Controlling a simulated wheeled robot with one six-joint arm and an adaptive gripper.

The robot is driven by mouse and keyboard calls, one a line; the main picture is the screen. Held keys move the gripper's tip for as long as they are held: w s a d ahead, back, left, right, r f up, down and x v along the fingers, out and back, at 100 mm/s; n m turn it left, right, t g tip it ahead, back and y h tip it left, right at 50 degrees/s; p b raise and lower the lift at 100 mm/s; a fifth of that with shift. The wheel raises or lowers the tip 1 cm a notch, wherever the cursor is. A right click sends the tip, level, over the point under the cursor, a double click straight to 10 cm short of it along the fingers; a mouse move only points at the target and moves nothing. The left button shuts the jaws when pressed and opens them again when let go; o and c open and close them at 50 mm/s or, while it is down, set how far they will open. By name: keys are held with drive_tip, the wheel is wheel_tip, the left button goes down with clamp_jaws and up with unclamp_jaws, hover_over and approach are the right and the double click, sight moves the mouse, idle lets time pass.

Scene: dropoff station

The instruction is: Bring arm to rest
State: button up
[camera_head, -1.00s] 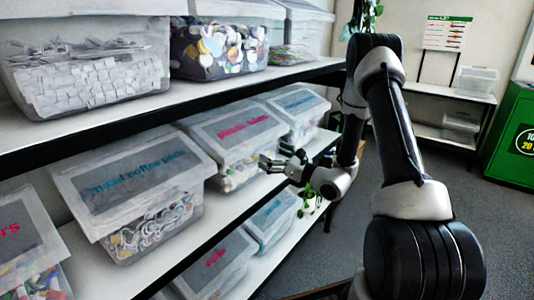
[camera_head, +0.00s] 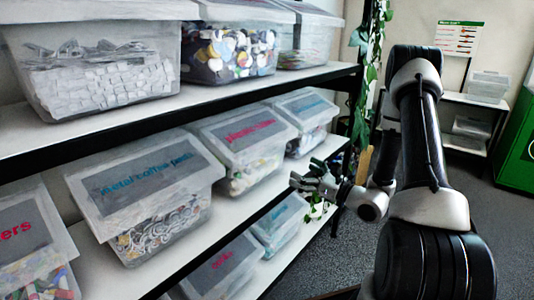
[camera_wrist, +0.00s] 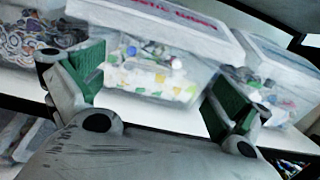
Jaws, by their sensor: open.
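Beyond the fingers stands a lidded clear bin with a pink label (camera_wrist: 160,76), holding small white, yellow and green items. The same pink-labelled bin (camera_head: 240,165) shows in the head view, on the middle shelf, apart from the gripper.
The metal coffee pods bin (camera_head: 150,240) and a blue-labelled bin (camera_head: 308,143) share the middle shelf (camera_head: 225,218). More bins fill the shelves above and below. A hanging plant (camera_head: 364,90) is at the rack's end. Grey floor (camera_head: 320,262) is open to the right.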

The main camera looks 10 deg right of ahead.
drive_tip(key=s+a+f+n+g+y, duration=0.2)
drive_tip(key=s+a+n+g, duration=0.15)
drive_tip(key=s, duration=0.25)
drive_tip(key=s+a+f+n+g+y, duration=0.1)
drive_tip(key=s+a+n+g+y, duration=0.1)
drive_tip(key=s+g, duration=0.35)
drive_tip(key=s+d+r+n+g+h, duration=0.1)
drive_tip(key=s+r+n+g+h, duration=0.1)
drive_tip(key=s+n+g, duration=0.4)
drive_tip(key=s+d+r+n+g+h, duration=0.1)
drive_tip(key=s+r+n+g+h, duration=0.15)
drive_tip(key=s+n, duration=0.4)
drive_tip(key=s+d+r+n+h, duration=0.4)
drive_tip(key=d+r+n+h, duration=0.3)
drive_tip(key=d+h, duration=0.25)
wheel_tip(320, 180, up, 11)
drive_tip(key=s+n+t+h, duration=0.1)
drive_tip(key=n+t, duration=0.2)
drive_tip(key=t, duration=0.3)
drive_tip(key=shift+a+n, duration=0.3)
drive_tip(key=shift+n, duration=0.1)
